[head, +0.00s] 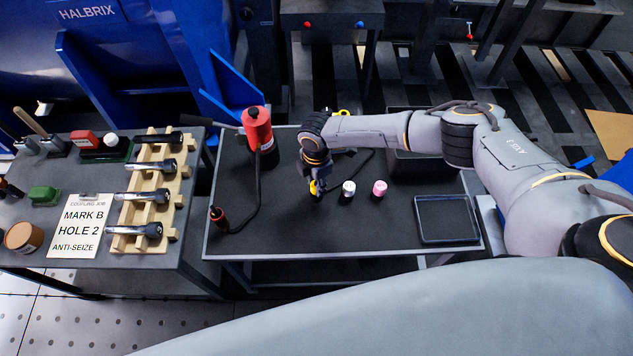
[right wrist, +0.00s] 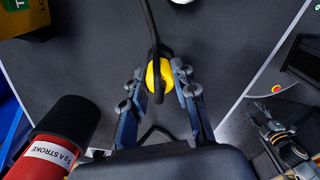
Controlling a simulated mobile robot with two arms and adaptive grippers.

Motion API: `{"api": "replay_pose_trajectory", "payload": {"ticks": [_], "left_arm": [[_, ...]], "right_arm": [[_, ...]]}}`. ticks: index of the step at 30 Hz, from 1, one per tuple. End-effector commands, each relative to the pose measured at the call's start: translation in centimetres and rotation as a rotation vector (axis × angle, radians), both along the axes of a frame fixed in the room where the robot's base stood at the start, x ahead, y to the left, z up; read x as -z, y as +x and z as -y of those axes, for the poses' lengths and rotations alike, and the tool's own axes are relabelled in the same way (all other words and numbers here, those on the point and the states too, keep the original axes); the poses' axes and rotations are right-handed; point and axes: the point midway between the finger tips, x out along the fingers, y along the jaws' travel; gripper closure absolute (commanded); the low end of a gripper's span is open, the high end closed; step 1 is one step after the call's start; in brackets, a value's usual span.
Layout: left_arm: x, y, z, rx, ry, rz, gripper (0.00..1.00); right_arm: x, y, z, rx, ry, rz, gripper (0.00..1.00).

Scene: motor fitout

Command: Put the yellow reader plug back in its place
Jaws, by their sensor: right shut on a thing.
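The yellow reader plug (head: 314,187) is in my right gripper (head: 317,190), above the dark top of the middle table. In the right wrist view the plug (right wrist: 152,76) is round and yellow, with a black cable running up across it. The fingers of my right gripper (right wrist: 160,84) are shut on it from both sides. A yellow thing (head: 343,112) shows behind my right arm and is mostly hidden. In the right wrist view a yellow case with a green patch (right wrist: 14,6) is cut off at the top left corner.
A red hand pump (head: 257,128) with a black hose stands left of my gripper. A white-capped bottle (head: 348,188) and a pink one (head: 380,187) stand close on its right. An empty black tray (head: 447,219) lies further right. The table's front middle is clear.

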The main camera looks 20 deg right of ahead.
Motion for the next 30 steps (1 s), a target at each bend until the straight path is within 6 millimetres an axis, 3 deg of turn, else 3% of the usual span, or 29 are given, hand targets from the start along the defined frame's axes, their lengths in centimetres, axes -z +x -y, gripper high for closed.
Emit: {"api": "replay_pose_trajectory", "payload": {"ticks": [17, 18, 21, 30], "left_arm": [[1.2, 0.0, 0.0, 0.0, 0.0, -0.001, 0.45], [1.2, 0.0, 0.0, 0.0, 0.0, -0.001, 0.45], [1.1, 0.0, 0.0, 0.0, 0.0, -0.001, 0.45], [1.1, -0.2, -0.2, 0.0, 0.002, -0.003, 0.45]], "right_arm": [[1.6, 0.0, 0.0, 0.0, 0.001, 0.0, 1.0], [1.5, 0.0, 0.0, 0.0, 0.001, 0.0, 0.68], [1.4, 0.0, 0.0, 0.0, 0.001, 0.0, 0.48], [1.4, 0.0, 0.0, 0.0, 0.001, 0.0, 0.45]]}}
